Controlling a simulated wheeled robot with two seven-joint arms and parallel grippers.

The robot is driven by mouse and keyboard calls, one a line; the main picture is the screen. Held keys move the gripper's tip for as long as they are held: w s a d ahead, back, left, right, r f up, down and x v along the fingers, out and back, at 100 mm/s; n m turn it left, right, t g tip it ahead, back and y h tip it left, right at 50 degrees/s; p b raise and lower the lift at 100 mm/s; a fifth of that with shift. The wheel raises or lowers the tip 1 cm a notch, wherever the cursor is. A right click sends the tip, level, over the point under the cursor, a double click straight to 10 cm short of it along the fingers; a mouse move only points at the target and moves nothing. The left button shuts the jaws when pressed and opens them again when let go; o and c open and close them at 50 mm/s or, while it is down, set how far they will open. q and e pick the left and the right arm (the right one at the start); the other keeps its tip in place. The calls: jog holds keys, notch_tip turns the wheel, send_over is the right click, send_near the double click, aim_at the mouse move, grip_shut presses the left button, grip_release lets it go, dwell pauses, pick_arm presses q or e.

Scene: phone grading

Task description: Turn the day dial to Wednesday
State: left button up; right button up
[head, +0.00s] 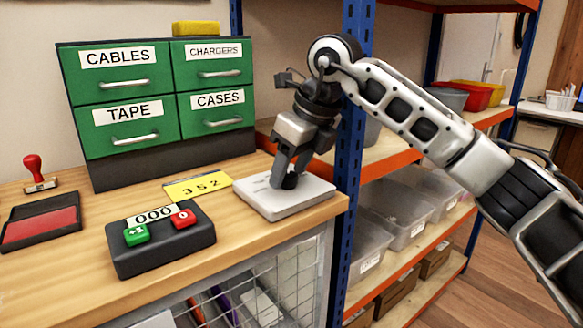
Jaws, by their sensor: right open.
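The day dial looks to be the white square plate (262,203) with a small dark knob (290,182) on it, at the right end of the wooden bench. The plate's markings are too faint to read, so I cannot tell which day is set. My right gripper (285,176) reaches down over the plate from above, its fingers open at the knob. The fingers partly hide the knob, and I cannot tell whether they touch it. My left gripper is not in view.
A yellow card reading 352 (199,186) and a black counter box (163,250) with green and red buttons lie left of the plate. A red stamp (35,170) and ink pad (41,222) are further left. Green drawers (155,82) stand behind; a blue shelf post (350,150) rises close right.

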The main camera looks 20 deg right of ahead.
jog(key=c, duration=1)
